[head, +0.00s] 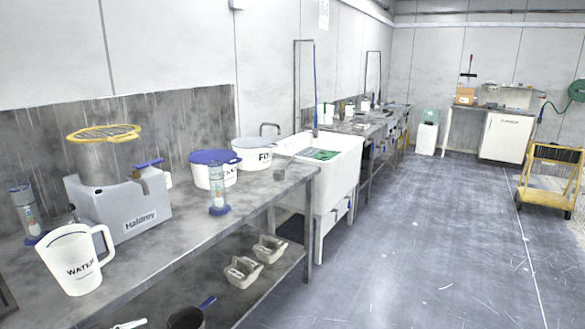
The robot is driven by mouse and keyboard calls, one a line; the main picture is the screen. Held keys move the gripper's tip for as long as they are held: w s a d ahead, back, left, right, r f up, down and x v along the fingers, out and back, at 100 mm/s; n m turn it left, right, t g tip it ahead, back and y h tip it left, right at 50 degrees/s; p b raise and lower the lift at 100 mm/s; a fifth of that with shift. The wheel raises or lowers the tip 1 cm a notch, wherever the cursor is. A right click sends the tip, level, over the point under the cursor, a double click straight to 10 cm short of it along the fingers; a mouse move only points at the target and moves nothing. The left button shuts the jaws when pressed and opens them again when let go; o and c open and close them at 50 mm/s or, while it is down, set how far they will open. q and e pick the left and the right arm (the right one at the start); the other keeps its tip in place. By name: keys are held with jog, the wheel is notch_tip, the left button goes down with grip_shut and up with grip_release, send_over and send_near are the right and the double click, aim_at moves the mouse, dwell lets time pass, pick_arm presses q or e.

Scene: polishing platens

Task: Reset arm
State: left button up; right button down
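Neither of my grippers nor any part of my arms shows in the head view. A grey machine marked "Haldrev" (128,212) stands on the metal bench (180,247) at the left. A yellow-rimmed round mesh piece (104,133) is on top of its cylinder. A white jug marked "WATER" (76,264) stands at the bench's front left. A clear bottle with a blue base (219,192) stands near the front edge, and a similar bottle (27,212) stands at the far left.
A yellow cart (549,175) stands far right. The dark floor (430,240) is clear.

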pick_arm(q)
jog(key=s+d+f+n+t+y, duration=0.1)
jog(key=s+d+f+n+y, duration=0.25)
jog(key=f, duration=0.35)
jog(key=s+d+f+n+y, duration=0.25)
jog(key=f+n, duration=0.25)
jog(key=f, duration=0.3)
jog(key=s+d+f+n+g+y+b, duration=0.1)
jog(key=s+d+f+n+g, duration=0.2)
jog(key=s+d+f, duration=0.6)
jog(key=d+n, duration=0.1)
jog(key=d, duration=0.2)
jog(key=shift+d+f+n+y+b, duration=0.3)
jog(key=shift+n+b, duration=0.05)
jog(key=shift+s, duration=0.1)
